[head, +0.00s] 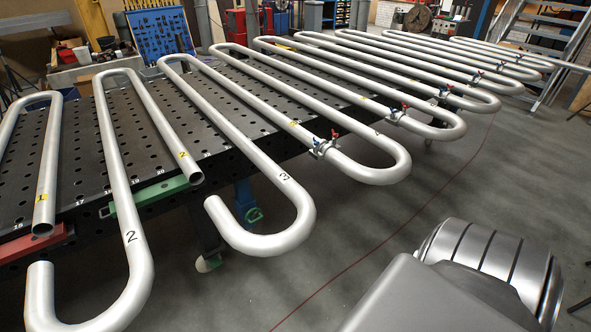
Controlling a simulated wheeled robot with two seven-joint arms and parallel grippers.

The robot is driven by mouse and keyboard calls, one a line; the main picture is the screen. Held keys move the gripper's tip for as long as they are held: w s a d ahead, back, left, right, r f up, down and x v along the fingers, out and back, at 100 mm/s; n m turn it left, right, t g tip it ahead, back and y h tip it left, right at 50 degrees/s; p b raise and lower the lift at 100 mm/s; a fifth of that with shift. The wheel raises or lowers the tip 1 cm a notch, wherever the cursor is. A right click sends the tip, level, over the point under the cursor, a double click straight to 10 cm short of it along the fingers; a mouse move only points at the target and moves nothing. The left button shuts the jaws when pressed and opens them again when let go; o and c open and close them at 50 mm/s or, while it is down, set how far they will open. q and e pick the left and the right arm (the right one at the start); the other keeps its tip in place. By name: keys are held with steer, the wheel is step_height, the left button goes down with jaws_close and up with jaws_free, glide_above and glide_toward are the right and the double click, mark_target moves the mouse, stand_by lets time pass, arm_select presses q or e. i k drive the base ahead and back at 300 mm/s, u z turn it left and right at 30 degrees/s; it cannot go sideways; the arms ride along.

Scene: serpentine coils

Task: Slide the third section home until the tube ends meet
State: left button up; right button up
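The third section (284,200) is a grey bent tube marked 3. Its front bend hangs past the table's front edge. Its open tube end (213,204) points back toward the open end of the second section (196,179), which has a yellow tag. A small gap shows between these two ends, and they look slightly offset sideways. The third section's other leg runs to a clamp (322,147) with red and blue parts at the neighbouring coil. The second section's front bend (128,285) and open end (40,270) are at lower left. Neither gripper is in view.
The first section's tube end (43,228) is at far left, above a red block (38,246). A green block (160,190) sits at the perforated black table's (75,215) edge. Several joined coils run to the right. My grey arm part fills the lower right. Floor in front is open.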

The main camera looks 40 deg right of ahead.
mark_target(250, 245)
steer(key=z, duration=1.25)
steer(key=i, duration=0.5)
steer(key=z, duration=1.25)
steer(key=k, duration=1.25)
steer(key=u, duration=1.65)
steer(key=i, duration=0.5)
